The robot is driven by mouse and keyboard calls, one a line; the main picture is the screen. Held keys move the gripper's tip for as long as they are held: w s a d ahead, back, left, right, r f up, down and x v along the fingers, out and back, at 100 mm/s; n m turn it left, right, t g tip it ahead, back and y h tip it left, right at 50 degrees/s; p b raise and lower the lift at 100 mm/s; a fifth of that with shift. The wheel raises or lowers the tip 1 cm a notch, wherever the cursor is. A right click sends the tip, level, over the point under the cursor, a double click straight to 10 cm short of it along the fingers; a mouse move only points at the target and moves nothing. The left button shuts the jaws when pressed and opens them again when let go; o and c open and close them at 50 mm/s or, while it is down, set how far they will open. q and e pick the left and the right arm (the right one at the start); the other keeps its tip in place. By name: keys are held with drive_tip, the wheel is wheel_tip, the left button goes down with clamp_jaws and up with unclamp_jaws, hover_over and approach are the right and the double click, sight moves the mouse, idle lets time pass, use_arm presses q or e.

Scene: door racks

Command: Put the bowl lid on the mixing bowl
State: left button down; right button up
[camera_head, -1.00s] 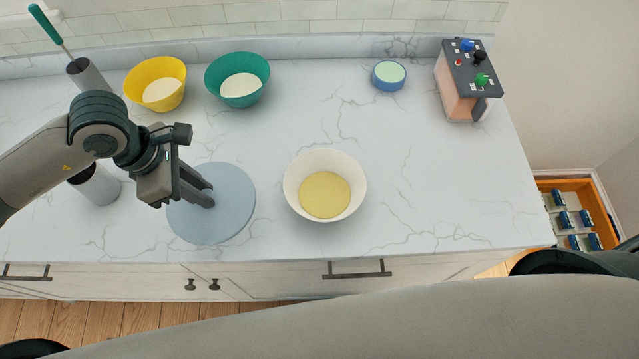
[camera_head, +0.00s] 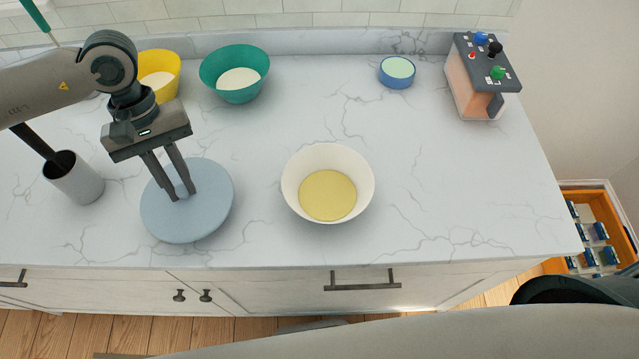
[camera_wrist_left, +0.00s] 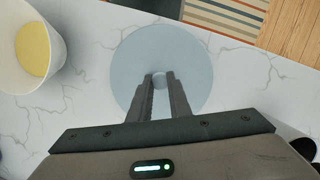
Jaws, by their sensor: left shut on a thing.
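The bowl lid (camera_head: 205,215) is a flat blue-grey disc at the front left of the counter in the head view. It also shows in the left wrist view (camera_wrist_left: 195,60), with a small round knob at its middle. My left gripper (camera_head: 181,195) is shut on the lid's knob, fingers pointing down from above. I cannot tell whether the lid is clear of the counter. The mixing bowl (camera_head: 358,190), white with yellow contents, stands uncovered to the right of the lid. Its side also shows in the left wrist view (camera_wrist_left: 57,50). My right gripper is out of view.
A yellow bowl (camera_head: 172,66) and a green bowl (camera_head: 235,88) stand behind. A grey cylindrical holder (camera_head: 85,185) is left of the lid. A blue round container (camera_head: 397,80) and a machine with knobs (camera_head: 480,85) are at the back right. Counter between lid and mixing bowl is clear.

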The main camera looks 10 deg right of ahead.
use_arm(q)
drive_tip(key=shift+w+a+m+y+b, duration=0.25)
drive_tip(key=shift+m+b, duration=0.1)
drive_tip(key=shift+m, duration=0.45)
drive_tip(key=shift+w+a+m+y+b, duration=0.15)
drive_tip(key=shift+w+a+m+b, duration=0.15)
drive_tip(key=shift+m, duration=0.5)
drive_tip(key=shift+s, duration=0.1)
drive_tip(key=shift+s, duration=0.1)
